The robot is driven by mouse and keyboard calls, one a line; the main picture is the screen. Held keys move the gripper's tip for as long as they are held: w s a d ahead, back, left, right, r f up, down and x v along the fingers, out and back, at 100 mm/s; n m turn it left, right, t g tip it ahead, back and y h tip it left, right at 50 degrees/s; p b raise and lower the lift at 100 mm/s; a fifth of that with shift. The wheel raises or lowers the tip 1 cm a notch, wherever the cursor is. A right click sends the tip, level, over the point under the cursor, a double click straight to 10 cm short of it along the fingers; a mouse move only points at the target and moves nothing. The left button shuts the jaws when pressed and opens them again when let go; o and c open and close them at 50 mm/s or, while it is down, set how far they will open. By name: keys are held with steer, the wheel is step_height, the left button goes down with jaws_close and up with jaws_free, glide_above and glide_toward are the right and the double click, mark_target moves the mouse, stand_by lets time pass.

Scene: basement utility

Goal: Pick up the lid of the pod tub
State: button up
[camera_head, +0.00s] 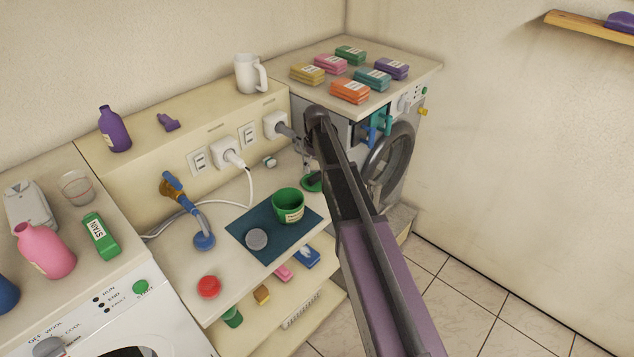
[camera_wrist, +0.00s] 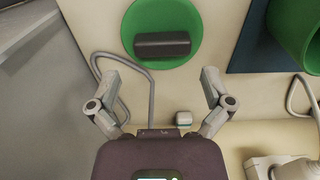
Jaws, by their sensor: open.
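The pod tub (camera_head: 288,205) is an open green pot with a pale label, standing on a dark blue mat. Its lid (camera_wrist: 162,30) is a green disc with a dark bar handle, lying flat on the pale worktop apart from the tub. In the head view the lid (camera_head: 311,184) is partly hidden by my arm. My gripper (camera_wrist: 154,66) is open and empty, its fingers spread on either side below the handle in the wrist view. The tub (camera_wrist: 296,32) shows at the right edge there. In the head view my gripper is mostly hidden behind my arm.
A small white-and-green item (camera_head: 269,161) lies near the lid. A plugged-in cable (camera_head: 249,185) loops over the worktop. A grey round piece (camera_head: 256,239) rests on the mat (camera_head: 252,226). A washing machine (camera_head: 388,160) stands at the right. A white mug (camera_head: 247,74) stands on the ledge.

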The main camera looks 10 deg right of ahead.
mark_target(315, 175)
steer(key=shift+f, duration=0.15)
steer(key=shift+a+f+b, duration=0.15)
steer(key=shift+f+b, duration=2.3)
steer(key=shift+b, duration=0.2)
steer(key=c, duration=0.6)
